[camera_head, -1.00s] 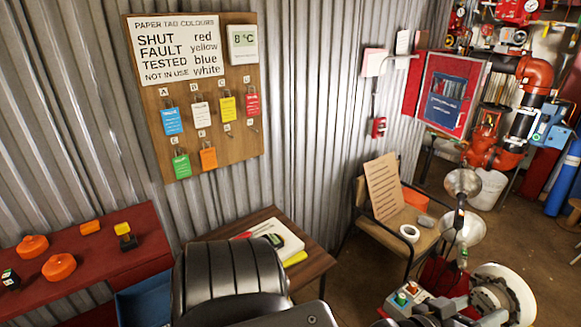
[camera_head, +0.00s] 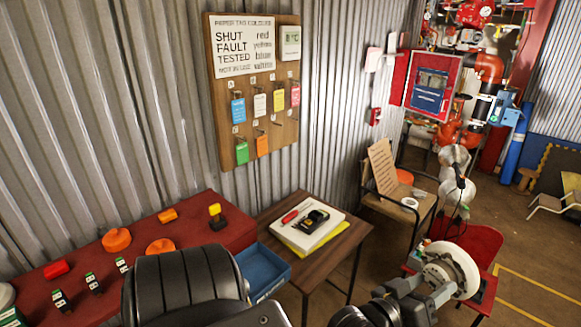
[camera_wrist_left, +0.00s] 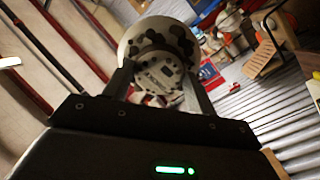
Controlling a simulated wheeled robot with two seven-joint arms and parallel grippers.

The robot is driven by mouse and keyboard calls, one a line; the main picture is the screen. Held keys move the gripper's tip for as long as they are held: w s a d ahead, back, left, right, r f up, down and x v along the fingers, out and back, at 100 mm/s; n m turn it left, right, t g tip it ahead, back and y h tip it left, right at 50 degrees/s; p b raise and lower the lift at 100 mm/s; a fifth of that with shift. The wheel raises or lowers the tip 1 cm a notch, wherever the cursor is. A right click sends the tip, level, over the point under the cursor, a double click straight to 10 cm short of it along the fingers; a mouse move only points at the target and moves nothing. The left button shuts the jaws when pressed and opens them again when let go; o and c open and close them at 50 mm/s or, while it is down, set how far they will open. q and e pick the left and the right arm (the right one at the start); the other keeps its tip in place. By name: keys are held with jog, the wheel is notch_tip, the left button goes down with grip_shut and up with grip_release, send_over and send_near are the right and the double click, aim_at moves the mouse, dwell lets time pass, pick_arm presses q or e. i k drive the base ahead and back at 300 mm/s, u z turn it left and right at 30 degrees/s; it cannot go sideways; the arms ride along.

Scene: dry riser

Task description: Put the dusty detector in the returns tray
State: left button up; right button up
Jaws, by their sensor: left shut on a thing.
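The detector (camera_head: 456,268) is a white round disc; in the head view it is held at the lower right. In the left wrist view the detector (camera_wrist_left: 160,58) shows a pale underside with dark patches. My left gripper (camera_head: 440,292) is shut on it, with a finger on either side, and holds it up in the air. A blue open tray (camera_head: 276,283) lies between the red bench and the wooden table, partly hidden by my arm. I cannot read a label on it. My right gripper is not in view.
The red bench (camera_head: 190,222) carries orange, red and dark small items. The wooden table (camera_head: 318,263) holds a white and yellow pad (camera_head: 303,235) with tools. A red surface (camera_head: 478,245) is behind the detector. A chair (camera_head: 400,205) stands by the wall.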

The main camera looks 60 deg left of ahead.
aim_at(254, 278)
jog(key=u, duration=0.95)
